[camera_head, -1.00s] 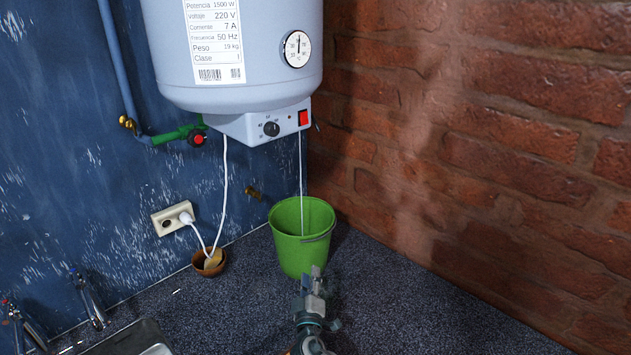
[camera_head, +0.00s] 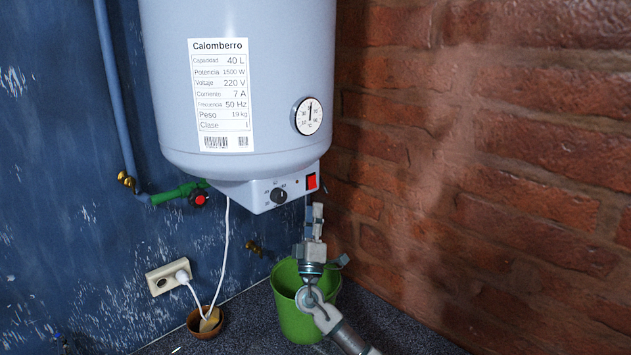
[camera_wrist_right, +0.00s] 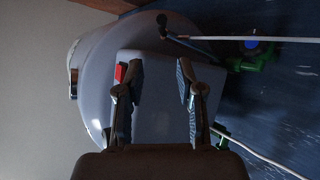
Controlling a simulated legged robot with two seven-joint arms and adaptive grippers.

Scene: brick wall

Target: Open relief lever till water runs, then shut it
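The grey-white water heater (camera_head: 280,70) hangs over a green bucket (camera_head: 300,325). My right gripper (camera_head: 316,208) is open and empty just below the heater's control box (camera_head: 255,195), in front of the bucket. In the right wrist view my gripper's fingers (camera_wrist_right: 158,70) are spread before the heater's underside. There, a green fitting with a blue cap (camera_wrist_right: 252,43) shows at upper right. A dark slim piece with a rounded end (camera_wrist_right: 162,19) lies beside a white tube (camera_wrist_right: 235,38); I cannot tell if it is the relief lever. No water is visible. My left gripper is out of view.
A green valve with a red-centred knob (camera_head: 199,199) joins the blue wall pipe (camera_head: 115,95) on the left. A power cord runs to a wall socket (camera_head: 168,278). A small brown pot (camera_head: 207,327) stands left of the bucket. The brick wall (camera_head: 480,150) closes the right side.

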